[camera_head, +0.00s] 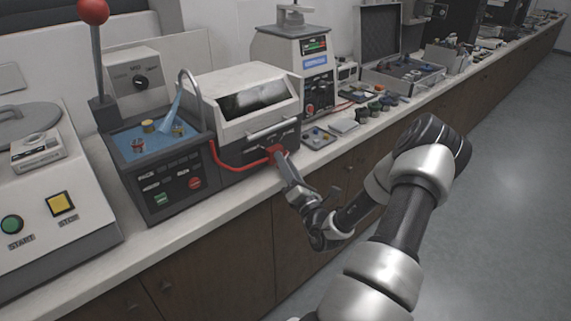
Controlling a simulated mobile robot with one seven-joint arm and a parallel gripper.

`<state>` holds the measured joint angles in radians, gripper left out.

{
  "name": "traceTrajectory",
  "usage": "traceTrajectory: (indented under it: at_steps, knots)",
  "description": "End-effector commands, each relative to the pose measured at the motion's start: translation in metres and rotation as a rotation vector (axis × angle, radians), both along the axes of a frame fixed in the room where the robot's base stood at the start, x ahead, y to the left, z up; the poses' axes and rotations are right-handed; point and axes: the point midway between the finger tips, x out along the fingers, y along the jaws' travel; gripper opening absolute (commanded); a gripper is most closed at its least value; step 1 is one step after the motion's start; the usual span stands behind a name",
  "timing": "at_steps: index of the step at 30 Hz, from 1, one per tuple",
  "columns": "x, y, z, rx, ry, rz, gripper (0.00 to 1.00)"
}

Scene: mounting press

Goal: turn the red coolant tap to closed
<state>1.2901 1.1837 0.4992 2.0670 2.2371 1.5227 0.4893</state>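The red coolant tap (277,149) appears as a small red part low on the front of the white-topped machine with a dark window, at the end of a red hose. My gripper (281,159) reaches up to it from the lower right, its tip at or against the red part. The fingers are small here and partly merge with the tap, so I cannot tell whether they are open or shut on it. The tap's handle position is not clear.
The red hose (232,166) runs along the machine's front. To the left are a blue basin (155,140) with buttons and a START/STOP panel (48,222). A grey instrument (296,60) stands behind. The bench's front edge (180,233) lies below; the floor at right is clear.

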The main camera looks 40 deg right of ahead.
Motion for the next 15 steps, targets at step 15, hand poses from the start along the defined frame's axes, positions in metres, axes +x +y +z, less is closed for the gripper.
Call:
traceTrajectory:
  at_steps: [15]
  knots:
    - [-0.0003,0.0000,-0.0012,-0.039,-0.002,0.000,0.00]
